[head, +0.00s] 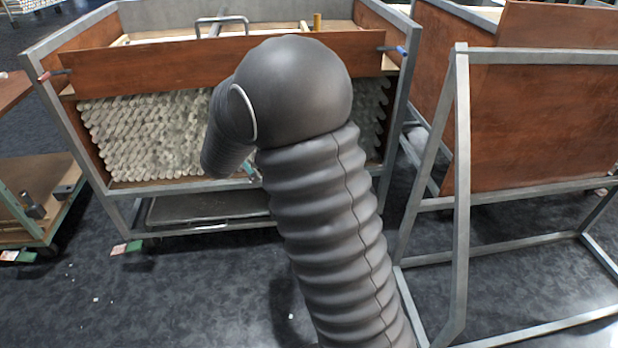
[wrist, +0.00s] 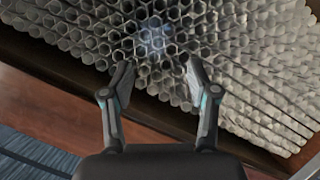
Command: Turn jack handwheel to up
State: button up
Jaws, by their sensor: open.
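I cannot make out a jack handwheel in either view; my arm covers the middle of the head view. My gripper (wrist: 159,78) is open in the wrist view, with its two fingers apart and nothing between them. It faces the ends of many stacked glass tubes (wrist: 225,45). In the head view my gripper is mostly hidden behind my arm.
A red-tipped lever (head: 50,74) and a blue-tipped lever (head: 395,50) stick out at the panel's ends. A tray (head: 225,208) sits under the stack. A low cart (head: 35,228) stands left, and a grey frame with brown panel (head: 545,125) right. Dark floor (head: 170,300) is open in front.

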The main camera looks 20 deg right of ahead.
jog(key=s+d+f+g+h, duration=0.2)
jog(key=s+f+g+h, duration=0.15)
jog(key=f, duration=0.35)
jog(key=s+d+f+n+g+h, duration=0.1)
jog(key=s+d+f+g+h, duration=0.1)
jog(key=f+h, duration=0.3)
jog(key=s+d+f+g+h, duration=0.2)
jog(key=f+g+h, duration=0.1)
jog(key=f, duration=0.5)
jog(key=x, duration=1.3)
jog(key=shift+d, duration=0.15)
jog(key=shift+r, duration=0.1)
grip_shut()
